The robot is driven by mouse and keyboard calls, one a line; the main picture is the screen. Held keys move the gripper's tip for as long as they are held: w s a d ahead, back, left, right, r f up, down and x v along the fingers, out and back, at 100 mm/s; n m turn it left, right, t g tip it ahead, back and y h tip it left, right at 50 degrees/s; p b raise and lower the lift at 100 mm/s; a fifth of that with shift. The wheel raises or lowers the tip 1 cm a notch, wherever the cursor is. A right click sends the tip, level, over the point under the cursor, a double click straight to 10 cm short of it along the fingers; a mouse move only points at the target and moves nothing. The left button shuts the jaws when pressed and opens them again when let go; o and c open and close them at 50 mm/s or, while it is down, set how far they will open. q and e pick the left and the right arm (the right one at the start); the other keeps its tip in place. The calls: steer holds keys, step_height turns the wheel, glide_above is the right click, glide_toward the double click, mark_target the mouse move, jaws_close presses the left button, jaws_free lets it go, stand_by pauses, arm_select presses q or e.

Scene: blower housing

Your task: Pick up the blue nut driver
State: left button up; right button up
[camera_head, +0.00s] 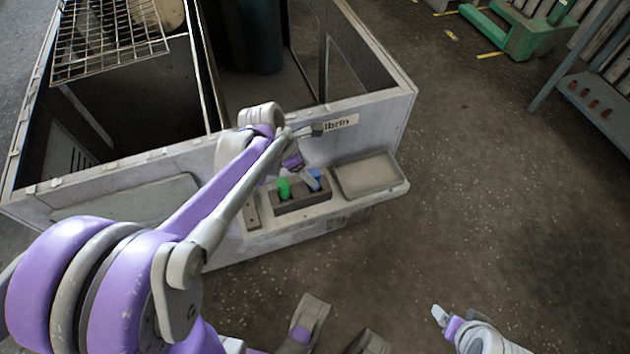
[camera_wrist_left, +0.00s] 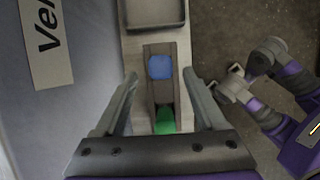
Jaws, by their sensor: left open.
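The blue nut driver (camera_head: 315,177) stands in a grey holder block (camera_head: 303,204) on a ledge, beside a green-handled driver (camera_head: 283,188). My left gripper (camera_head: 304,178) is over the holder, partly covering the blue handle in the head view. In the left wrist view the open jaws (camera_wrist_left: 159,74) point toward the blue nut driver (camera_wrist_left: 160,67). It shows between the two fingertips, with a gap on each side; the height gap is hard to tell. The green driver (camera_wrist_left: 165,120) is lower in that view. My right gripper (camera_head: 446,318) is away from the ledge, low right.
A shallow grey tray (camera_head: 367,175) is on the ledge to the right of the holder. The housing wall (camera_head: 385,125) with a printed label (camera_head: 340,124) rises behind the ledge. A wire rack (camera_head: 110,40) lies on top of the housing. The floor to the right is open.

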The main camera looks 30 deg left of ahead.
mark_target(319, 178)
arm_select(q)
steer(key=x, duration=0.2)
steer(key=b+x, duration=0.1)
steer(key=x, duration=0.3)
steer(key=shift+w+d+r+b, duration=0.15)
steer(key=shift+w+d+b, duration=0.15)
steer(key=shift+b, duration=0.1)
steer(key=shift+r, duration=0.1)
jaws_close()
